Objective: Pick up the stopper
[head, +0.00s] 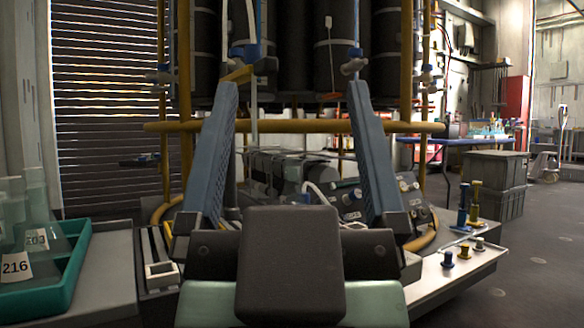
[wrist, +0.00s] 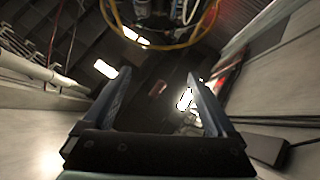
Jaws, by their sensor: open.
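My gripper (head: 291,92) is open and empty, its two blue-grey fingers pointing up in front of the rack in the head view. It also shows open in the wrist view (wrist: 157,76), with nothing between the fingers. No thing in view is plainly the stopper. Small peg-like pieces on the pale ledge at the right may be stoppers: a dark one with a yellowish top (head: 464,251), one with a dark blue body (head: 448,259) and a greyish one (head: 480,243). They stand well to the right of my gripper, apart from it.
A teal tray (head: 60,284) with labelled flasks (head: 36,232) stands at the left. A rack of dark cylinders with a yellow rail (head: 290,127) is straight ahead. Two taller pegs (head: 463,204) stand behind the small pieces. Dark crates (head: 492,185) stand at the right beside open floor (head: 535,270).

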